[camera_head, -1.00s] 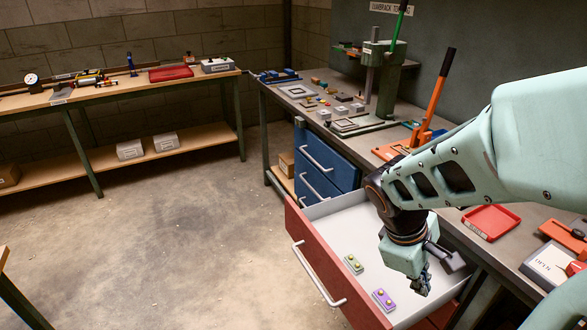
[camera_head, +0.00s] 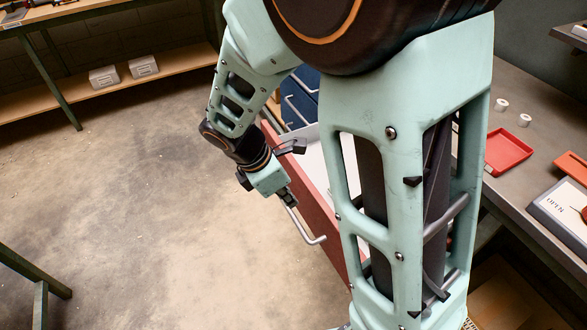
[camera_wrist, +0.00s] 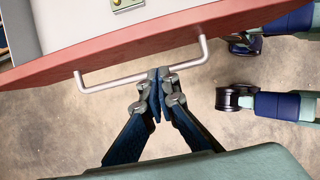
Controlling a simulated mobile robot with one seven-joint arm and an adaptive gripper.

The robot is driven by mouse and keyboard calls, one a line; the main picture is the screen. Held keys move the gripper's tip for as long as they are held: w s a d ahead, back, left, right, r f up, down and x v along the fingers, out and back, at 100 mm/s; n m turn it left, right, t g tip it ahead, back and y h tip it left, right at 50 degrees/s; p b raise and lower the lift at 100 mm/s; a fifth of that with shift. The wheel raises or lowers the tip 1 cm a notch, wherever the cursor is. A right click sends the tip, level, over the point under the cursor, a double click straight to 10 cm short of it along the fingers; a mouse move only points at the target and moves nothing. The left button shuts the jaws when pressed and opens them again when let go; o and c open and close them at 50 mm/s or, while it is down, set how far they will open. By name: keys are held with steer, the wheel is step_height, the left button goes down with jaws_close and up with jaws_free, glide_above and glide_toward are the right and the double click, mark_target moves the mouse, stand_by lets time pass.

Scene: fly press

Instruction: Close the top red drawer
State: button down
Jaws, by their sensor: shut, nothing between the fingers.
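The top red drawer (camera_head: 322,224) is pulled out and stands open, partly hidden behind my arm in the head view. Its red front (camera_wrist: 235,17) and pale inside (camera_wrist: 70,22) also show in the wrist view. A light grey bar handle (camera_head: 306,232) runs along the front, and it crosses the wrist view (camera_wrist: 110,81). My gripper (camera_head: 291,203) is at the outer side of the drawer front. In the wrist view my gripper (camera_wrist: 158,76) is shut and empty, its fingertips at the middle of the handle bar. I cannot tell whether they touch it.
A small yellow-topped block (camera_wrist: 127,5) lies in the drawer. Blue drawers (camera_head: 299,98) are beyond it. The workbench (camera_head: 513,150) on the right holds a red tray (camera_head: 510,152). The floor (camera_head: 150,220) in front of the drawer is clear.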

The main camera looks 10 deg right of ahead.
steer(key=b+x, duration=0.2)
steer(key=x, duration=0.8)
steer(key=shift+s+a, duration=0.1)
steer(key=w+d+p, duration=0.2)
steer(key=d, duration=0.6)
steer(key=w+d+p, duration=0.3)
steer(key=d, duration=0.6)
steer(key=w+d+p, duration=0.2)
steer(key=w+d, duration=0.1)
steer(key=d, duration=0.5)
steer(key=shift+w+d+r, duration=0.1)
steer(key=shift+d+r, duration=0.05)
steer(key=shift+d, duration=0.15)
steer(key=shift+w+d+p, duration=0.3)
steer(key=shift+d+p, duration=0.1)
steer(key=shift+d, duration=0.3)
